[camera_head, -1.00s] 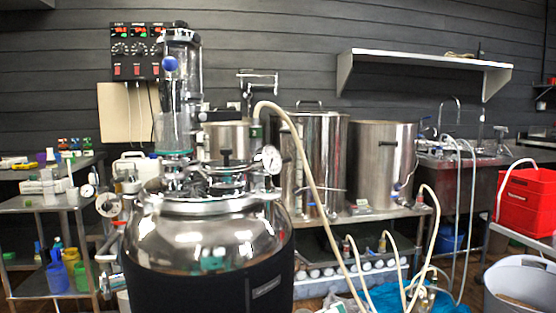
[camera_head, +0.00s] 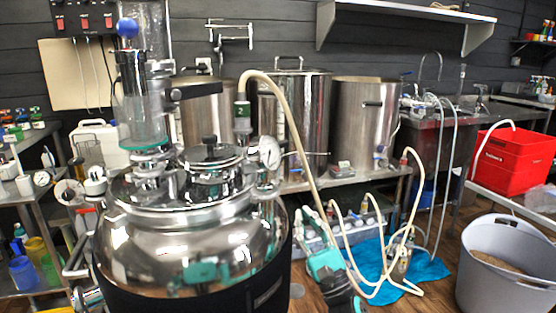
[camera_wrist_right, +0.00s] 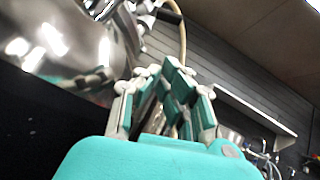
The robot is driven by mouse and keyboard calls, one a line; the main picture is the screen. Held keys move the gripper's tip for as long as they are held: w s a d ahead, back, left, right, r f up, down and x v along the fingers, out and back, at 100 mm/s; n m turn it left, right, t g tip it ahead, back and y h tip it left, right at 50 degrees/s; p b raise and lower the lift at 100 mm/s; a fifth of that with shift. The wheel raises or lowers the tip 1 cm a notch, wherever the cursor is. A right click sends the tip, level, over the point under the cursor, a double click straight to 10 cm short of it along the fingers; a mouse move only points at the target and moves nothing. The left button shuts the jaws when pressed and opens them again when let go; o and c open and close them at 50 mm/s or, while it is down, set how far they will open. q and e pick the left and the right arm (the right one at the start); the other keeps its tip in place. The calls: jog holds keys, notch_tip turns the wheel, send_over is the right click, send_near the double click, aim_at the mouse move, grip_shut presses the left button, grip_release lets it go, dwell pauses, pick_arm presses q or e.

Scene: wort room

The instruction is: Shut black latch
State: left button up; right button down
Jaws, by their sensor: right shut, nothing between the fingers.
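A steel vessel (camera_head: 190,250) with a polished dome stands at front left. Its lid (camera_head: 212,165) carries a black knob (camera_head: 209,141) and several clamps and fittings around the rim. I cannot tell for sure which dark part is the black latch. My right gripper (camera_head: 318,248), teal and grey, is low to the right of the vessel, apart from it and below lid height. It is shut and empty. In the right wrist view its fingers (camera_wrist_right: 165,78) point up, with the shiny dome (camera_wrist_right: 70,45) at upper left. My left gripper is not in view.
A hose (camera_head: 297,140) arches from the vessel down to the floor, close to my right gripper. Steel pots (camera_head: 362,135) stand on a bench behind. A gauge (camera_head: 269,152) sticks out right of the lid. A grey tub (camera_head: 510,270) and red crate (camera_head: 505,165) are at right.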

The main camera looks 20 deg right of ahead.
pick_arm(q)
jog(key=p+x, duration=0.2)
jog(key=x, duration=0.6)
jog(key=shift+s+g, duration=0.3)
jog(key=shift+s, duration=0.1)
pick_arm(e)
jog(key=s+r+x, duration=0.1)
jog(key=s+x, duration=0.1)
jog(key=x, duration=1)
jog(key=shift+w+a+r, duration=0.3)
jog(key=shift+a+r, duration=0.05)
jog(key=shift+r, duration=0.35)
pick_arm(q)
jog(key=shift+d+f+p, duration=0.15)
jog(key=shift+p, duration=0.15)
pick_arm(e)
jog(key=shift+r+n+g+y, duration=0.2)
jog(key=shift+n+g+y, duration=0.1)
jog(key=shift+n+y, duration=0.3)
